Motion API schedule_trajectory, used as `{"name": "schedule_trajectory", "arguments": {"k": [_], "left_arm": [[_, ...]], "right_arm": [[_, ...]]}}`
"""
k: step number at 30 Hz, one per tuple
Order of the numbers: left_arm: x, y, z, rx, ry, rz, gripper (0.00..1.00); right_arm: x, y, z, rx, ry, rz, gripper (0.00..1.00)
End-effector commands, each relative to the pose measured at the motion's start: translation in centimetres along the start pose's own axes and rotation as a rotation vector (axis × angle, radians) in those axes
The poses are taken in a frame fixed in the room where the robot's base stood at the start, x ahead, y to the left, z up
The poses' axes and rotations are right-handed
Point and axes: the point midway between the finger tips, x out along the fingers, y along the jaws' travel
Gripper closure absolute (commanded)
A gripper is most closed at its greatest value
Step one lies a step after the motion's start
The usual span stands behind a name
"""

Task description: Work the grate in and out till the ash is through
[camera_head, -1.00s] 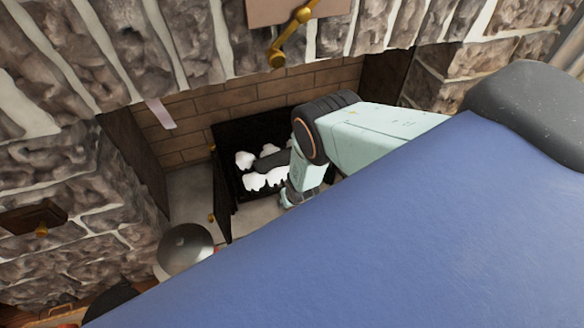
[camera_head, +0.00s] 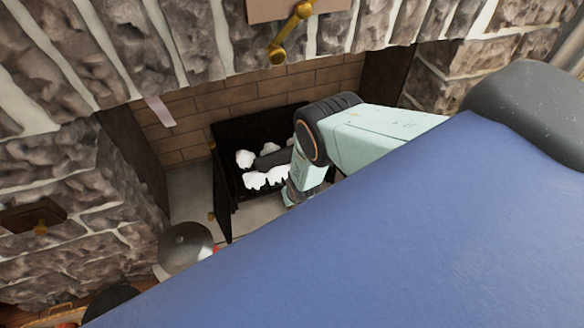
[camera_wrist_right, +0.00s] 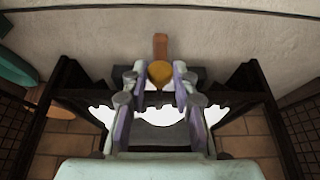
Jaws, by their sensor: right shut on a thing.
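The black grate (camera_head: 228,190) sits inside the fireplace in the head view. White ash lumps (camera_head: 262,180) and a dark log-like piece (camera_head: 270,160) lie in it. My right arm reaches down to its right side, where my wrist hides part of it and the gripper's fingers are hidden. In the right wrist view my right gripper (camera_wrist_right: 158,85) is shut on a round golden knob (camera_wrist_right: 160,73), with dark bars (camera_wrist_right: 235,92) of the grate on both sides and white ash (camera_wrist_right: 102,115) below. My left gripper is not in view.
The brick back wall (camera_head: 240,98) and stone surround (camera_head: 70,175) close in the fireplace. A golden handle (camera_head: 290,35) hangs above the opening. A rounded grey metal thing (camera_head: 186,245) stands at the front left. Pale floor (camera_head: 190,195) is bare left of the grate.

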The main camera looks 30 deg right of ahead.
Motion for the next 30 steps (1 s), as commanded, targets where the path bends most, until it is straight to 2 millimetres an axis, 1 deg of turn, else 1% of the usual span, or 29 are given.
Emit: {"name": "schedule_trajectory", "arguments": {"k": [14, 17, 24, 30], "left_arm": [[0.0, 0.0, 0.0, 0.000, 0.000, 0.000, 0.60], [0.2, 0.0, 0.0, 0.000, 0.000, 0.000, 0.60], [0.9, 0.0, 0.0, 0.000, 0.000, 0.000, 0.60], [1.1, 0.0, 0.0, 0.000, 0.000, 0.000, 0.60]], "right_arm": [[0.0, 0.0, -0.1, -0.001, 0.001, 0.000, 1.00], [0.4, 0.0, -0.7, 0.000, 0.004, 0.003, 1.00], [1.5, 0.2, -3.0, 0.002, 0.004, 0.008, 1.00], [1.8, 0.1, -4.0, 0.002, 0.002, 0.003, 1.00]]}}
